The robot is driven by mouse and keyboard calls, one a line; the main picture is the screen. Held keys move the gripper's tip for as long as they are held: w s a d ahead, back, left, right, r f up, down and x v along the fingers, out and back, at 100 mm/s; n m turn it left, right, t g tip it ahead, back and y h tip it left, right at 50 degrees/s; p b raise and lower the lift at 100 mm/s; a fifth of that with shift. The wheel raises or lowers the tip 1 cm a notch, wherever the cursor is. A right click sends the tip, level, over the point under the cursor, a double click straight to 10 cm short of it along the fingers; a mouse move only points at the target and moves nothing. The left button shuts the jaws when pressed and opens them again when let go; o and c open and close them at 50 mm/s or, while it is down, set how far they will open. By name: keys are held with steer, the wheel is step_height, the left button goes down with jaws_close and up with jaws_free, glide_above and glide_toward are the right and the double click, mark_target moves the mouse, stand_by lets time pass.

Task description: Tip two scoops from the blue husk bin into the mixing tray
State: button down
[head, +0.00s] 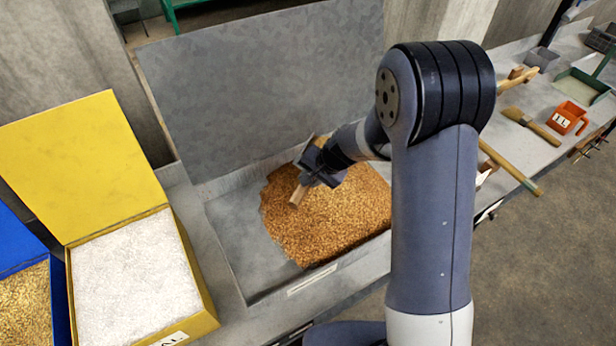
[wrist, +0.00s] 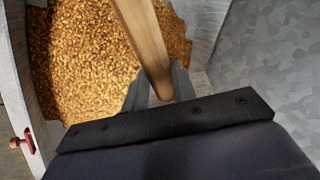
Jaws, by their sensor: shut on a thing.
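My gripper (head: 308,182) is shut on a wooden handle (head: 298,196), low over the golden grain pile (head: 330,222) in a grey metal tray (head: 230,250) with a tall raised back panel. The handle (wrist: 143,40) also shows in the wrist view, running up from between the fingers (wrist: 160,92). The tool's working end is not clearly visible. The blue husk bin (head: 58,300) is at the far left, cut off by the frame edge, with golden husk (head: 22,305) inside and its blue lid raised. I cannot tell whether the grey tray is the mixing tray.
A yellow bin (head: 205,318) of white grains, lid up, stands between the blue bin and grey tray. On the bench at right are a long wooden handle (head: 512,168), a brush (head: 530,125), a red 1L measure (head: 566,118) and a green tray (head: 582,84).

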steer(key=s+d+f+m+t+y+b, duration=0.1)
steer(key=d+t+y+b, duration=0.3)
steer(key=b, duration=1.8)
steer(key=d+m+y, duration=0.1)
steer(key=d+y, duration=0.1)
steer(key=y, duration=0.3)
steer(key=shift+s+d+f+m+t, duration=0.15)
steer(key=shift+s+m+t, duration=0.1)
steer(key=shift+m+t, duration=0.05)
steer(key=shift+y, duration=0.3)
